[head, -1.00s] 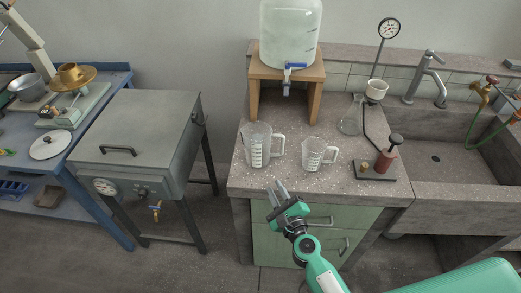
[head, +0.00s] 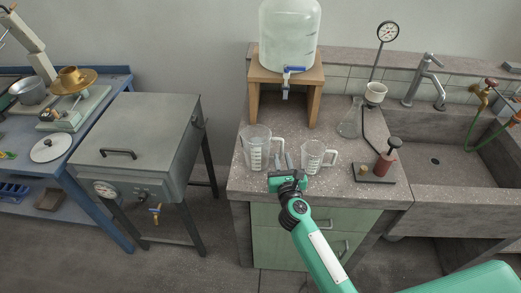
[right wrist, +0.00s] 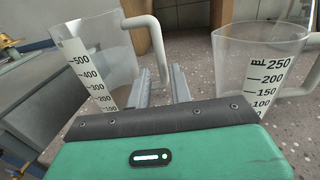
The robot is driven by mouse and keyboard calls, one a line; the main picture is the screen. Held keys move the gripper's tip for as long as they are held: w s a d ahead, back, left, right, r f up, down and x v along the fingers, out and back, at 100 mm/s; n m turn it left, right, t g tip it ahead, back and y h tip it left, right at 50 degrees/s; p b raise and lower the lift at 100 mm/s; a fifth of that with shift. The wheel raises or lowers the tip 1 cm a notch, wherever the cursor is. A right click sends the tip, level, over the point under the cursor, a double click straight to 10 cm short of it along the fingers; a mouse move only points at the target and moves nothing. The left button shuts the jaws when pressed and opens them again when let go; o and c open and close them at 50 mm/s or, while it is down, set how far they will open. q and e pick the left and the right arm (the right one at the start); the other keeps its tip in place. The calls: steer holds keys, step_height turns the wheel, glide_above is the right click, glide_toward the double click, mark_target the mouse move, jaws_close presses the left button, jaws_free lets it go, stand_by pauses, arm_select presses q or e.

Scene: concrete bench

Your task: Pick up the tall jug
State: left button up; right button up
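The tall jug (head: 256,150) is a clear measuring jug with a white handle and marks up to 500. It stands upright on the speckled bench near its front left, handle to the right. It fills the left of the right wrist view (right wrist: 95,65). My right gripper (head: 283,162) is open at the bench's front edge, beside the handle. In the right wrist view its two fingers (right wrist: 160,86) point toward the handle (right wrist: 154,45), whose lower end shows between them. I cannot tell whether they touch it. My left gripper is not in view.
A shorter jug marked to 250 (head: 314,157) stands close to the right of my right gripper. A glass flask (head: 349,124) and a red hand pump (head: 384,164) are further right. A wooden stand (head: 254,96) with a water bottle is behind. A grey oven (head: 140,140) stands left.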

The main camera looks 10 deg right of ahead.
mark_target(282, 154)
steer(key=shift+w+d+f, duration=0.1)
steer(key=shift+w+d, duration=0.1)
steer(key=shift+w, duration=1.2)
steer(key=shift+w+d, duration=0.2)
steer(key=shift+w, duration=1.2)
